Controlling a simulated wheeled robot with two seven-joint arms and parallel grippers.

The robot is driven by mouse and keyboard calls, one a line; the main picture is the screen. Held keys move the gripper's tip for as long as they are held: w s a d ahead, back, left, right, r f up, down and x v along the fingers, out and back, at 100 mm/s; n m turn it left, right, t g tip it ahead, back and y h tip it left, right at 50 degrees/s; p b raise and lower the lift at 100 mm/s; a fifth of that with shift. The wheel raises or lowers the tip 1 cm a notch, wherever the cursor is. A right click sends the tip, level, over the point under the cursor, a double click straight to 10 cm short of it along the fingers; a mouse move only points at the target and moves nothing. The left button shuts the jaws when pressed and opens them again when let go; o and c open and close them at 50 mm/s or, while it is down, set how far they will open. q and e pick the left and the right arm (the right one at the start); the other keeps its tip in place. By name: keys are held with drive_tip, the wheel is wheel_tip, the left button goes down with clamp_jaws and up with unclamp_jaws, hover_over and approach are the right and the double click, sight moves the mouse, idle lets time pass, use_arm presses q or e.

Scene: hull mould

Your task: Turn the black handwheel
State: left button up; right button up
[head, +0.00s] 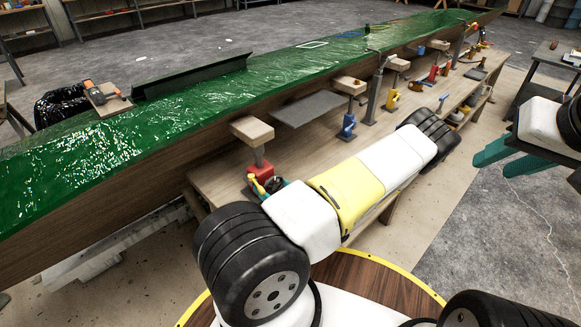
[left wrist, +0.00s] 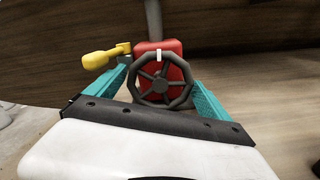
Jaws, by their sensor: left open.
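The black handwheel (left wrist: 160,85) faces the left wrist camera. It has several spokes and a white mark at the top of its rim. Behind it is a red body (left wrist: 173,46), which shows in the head view as a red base (head: 261,170) under a wooden block. A yellow lever (left wrist: 99,57) sticks out to the left of the wheel. My left gripper (left wrist: 158,82) is open, with one teal finger on each side of the wheel. I cannot tell whether they touch the rim. My right gripper (head: 492,164) is open and empty, far to the right.
The long green hull mould (head: 110,150) runs above the wooden bench (head: 225,183). Several more supports, such as a blue one (head: 348,127), stand along the bench. A dark table (head: 550,65) stands at the right; grey floor (head: 490,240) is clear below it.

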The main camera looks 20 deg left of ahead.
use_arm(q)
drive_tip(key=shift+c, duration=0.2)
drive_tip(key=c, duration=1.1)
drive_tip(key=shift+n, duration=0.3)
drive_tip(key=shift+n, duration=3.1)
drive_tip(key=o, duration=1.1)
drive_tip(key=shift+o, duration=0.2)
